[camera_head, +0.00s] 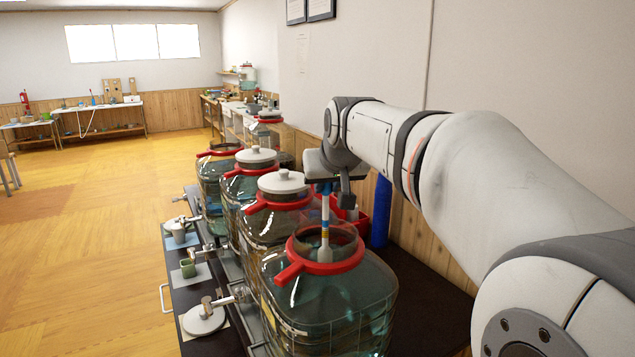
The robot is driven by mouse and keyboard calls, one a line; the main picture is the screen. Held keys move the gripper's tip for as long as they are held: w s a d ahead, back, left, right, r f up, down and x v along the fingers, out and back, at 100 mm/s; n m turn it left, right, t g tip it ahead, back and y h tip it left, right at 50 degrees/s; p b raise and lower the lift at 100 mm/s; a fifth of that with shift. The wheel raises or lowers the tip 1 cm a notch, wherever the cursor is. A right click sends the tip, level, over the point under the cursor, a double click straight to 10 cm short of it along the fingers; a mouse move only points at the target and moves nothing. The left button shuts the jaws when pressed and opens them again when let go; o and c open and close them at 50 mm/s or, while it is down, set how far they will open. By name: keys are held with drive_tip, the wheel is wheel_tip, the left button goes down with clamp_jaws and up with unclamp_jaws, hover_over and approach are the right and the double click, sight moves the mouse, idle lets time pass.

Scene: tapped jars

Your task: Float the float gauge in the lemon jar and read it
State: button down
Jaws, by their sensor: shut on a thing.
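My gripper (328,184) is shut on the float gauge (325,228), partly hidden behind its own body. The gauge hangs upright, a pale stem with blue and yellow bands and a grey bulb at its lower end. The bulb is at the open mouth of the nearest jar (335,305), within the outline of its red collar. I cannot tell how deep it sits or whether it touches liquid. This jar is large, clear glass with bluish-green contents and has no lid on. No label naming lemon is readable from here.
Two jars with white lids (283,182) stand in a row behind the nearest one, with another red-collared jar (220,150) beyond. A blue cylinder (381,212) stands by the wall.

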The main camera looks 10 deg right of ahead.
sight(326, 219)
drive_tip(key=shift+f+b, duration=2.95)
drive_tip(key=shift+f, duration=0.9)
drive_tip(key=c, duration=1.2)
unclamp_jaws()
drive_tip(key=v, duration=0.7)
drive_tip(key=shift+s+r, duration=0.15)
drive_tip(key=shift+s, duration=0.05)
drive_tip(key=s+f+g+p, duration=0.1)
drive_tip(key=s+f+g, duration=0.1)
drive_tip(key=s+f, duration=0.5)
drive_tip(key=s+f+g+p, duration=0.1)
drive_tip(key=s+f+g, duration=0.1)
drive_tip(key=s+f, duration=0.5)
drive_tip(key=s+f+g+p, duration=0.2)
drive_tip(key=s+f, duration=0.5)
drive_tip(key=f, duration=0.2)
drive_tip(key=shift+s+a, duration=0.3)
drive_tip(key=shift+s, duration=0.05)
drive_tip(key=shift+r, duration=0.1)
